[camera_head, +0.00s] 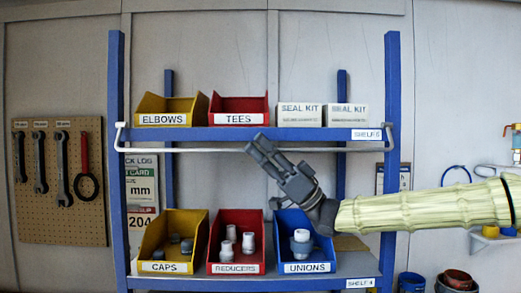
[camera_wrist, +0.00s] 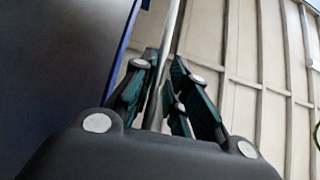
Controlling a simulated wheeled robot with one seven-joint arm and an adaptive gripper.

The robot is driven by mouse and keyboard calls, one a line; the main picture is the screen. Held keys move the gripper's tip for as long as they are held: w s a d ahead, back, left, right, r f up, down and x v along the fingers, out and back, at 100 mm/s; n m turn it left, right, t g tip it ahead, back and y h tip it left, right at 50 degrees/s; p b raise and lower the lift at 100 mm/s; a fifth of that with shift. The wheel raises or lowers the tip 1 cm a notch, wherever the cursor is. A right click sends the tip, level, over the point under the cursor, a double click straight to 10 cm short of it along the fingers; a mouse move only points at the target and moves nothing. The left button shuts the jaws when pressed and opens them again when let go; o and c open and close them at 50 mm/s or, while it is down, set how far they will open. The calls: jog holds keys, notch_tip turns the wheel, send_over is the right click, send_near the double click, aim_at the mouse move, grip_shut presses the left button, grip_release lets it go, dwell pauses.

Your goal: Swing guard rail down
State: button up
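The guard rail (camera_head: 190,150) is a thin white bar across the front of the upper shelf. It runs level just below the shelf's blue front edge, with bent end arms at both blue posts. My gripper (camera_head: 257,143) reaches in from the right and has its fingertips at the rail, near the middle of its length. In the wrist view the rail (camera_wrist: 172,45) passes down between the two green-padded fingers of my gripper (camera_wrist: 172,85). The fingers are apart, one on each side of the rail. Whether either finger touches it I cannot tell.
The upper shelf (camera_head: 220,133) holds yellow ELBOWS (camera_head: 170,110) and red TEES (camera_head: 238,110) bins and two white seal kit boxes (camera_head: 300,115). The lower shelf holds CAPS (camera_head: 165,268), REDUCERS (camera_head: 235,268) and UNIONS (camera_head: 305,268) bins. Open space lies between shelves, left of my gripper.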

jog(key=shift+w+f, duration=0.15)
grip_shut()
jog(key=shift+s+m+t, duration=0.25)
jog(key=shift+m+t, duration=0.45)
jog(key=shift+m, duration=0.1)
jog(key=shift+m+t, duration=0.3)
notch_tip(320, 180, up, 7)
jog(key=s+m+t+h+p, duration=0.2)
jog(key=m+t+h, duration=0.9)
jog(key=m, duration=1.1)
jog(key=shift+s+r+m+t+h+p, duration=0.2)
jog(key=shift+s+m+t+h+p, duration=0.2)
jog(key=shift+t+p, duration=0.6)
jog(key=shift+w, duration=0.1)
